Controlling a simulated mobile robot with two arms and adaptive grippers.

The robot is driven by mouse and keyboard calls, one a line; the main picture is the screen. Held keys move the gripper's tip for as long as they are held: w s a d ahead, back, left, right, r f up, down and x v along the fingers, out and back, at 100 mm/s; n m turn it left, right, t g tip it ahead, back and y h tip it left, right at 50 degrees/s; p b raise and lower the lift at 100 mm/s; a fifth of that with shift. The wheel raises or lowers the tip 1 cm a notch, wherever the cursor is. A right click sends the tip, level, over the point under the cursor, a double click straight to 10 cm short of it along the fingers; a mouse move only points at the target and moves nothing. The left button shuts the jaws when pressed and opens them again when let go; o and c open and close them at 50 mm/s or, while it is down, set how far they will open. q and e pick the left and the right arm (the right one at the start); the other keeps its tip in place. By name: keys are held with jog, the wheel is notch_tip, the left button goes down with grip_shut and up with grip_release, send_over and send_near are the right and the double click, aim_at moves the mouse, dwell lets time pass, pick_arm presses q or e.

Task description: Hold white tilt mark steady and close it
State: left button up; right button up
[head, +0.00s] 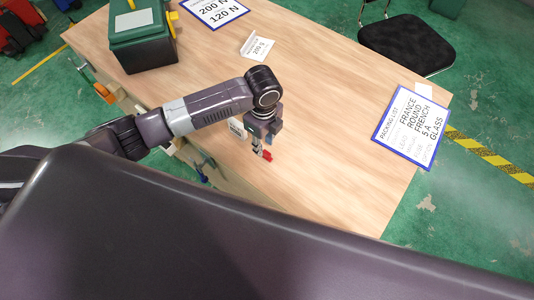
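My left gripper (262,148) points down over the near left edge of the wooden table. A small red piece shows at its fingertips. The fingers are too small to tell whether they are open or shut, or on what. A small white piece (238,128) with dark markings stands just left of the gripper, partly hidden by my arm. It may be the white tilt mark, but I cannot tell for certain. I cannot tell whether the gripper touches it. My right gripper is not in view.
A packing list (411,127) lies at the right edge. A black chair (407,44) stands behind. The table's middle is clear.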

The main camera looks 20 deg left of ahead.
aim_at(267, 152)
pick_arm(q)
jog(key=f, duration=0.2)
jog(key=d+f+p, duration=0.1)
jog(key=f, duration=0.1)
jog(key=shift+s+f, duration=0.1)
jog(key=shift+f, duration=0.45)
jog(key=c, duration=0.8)
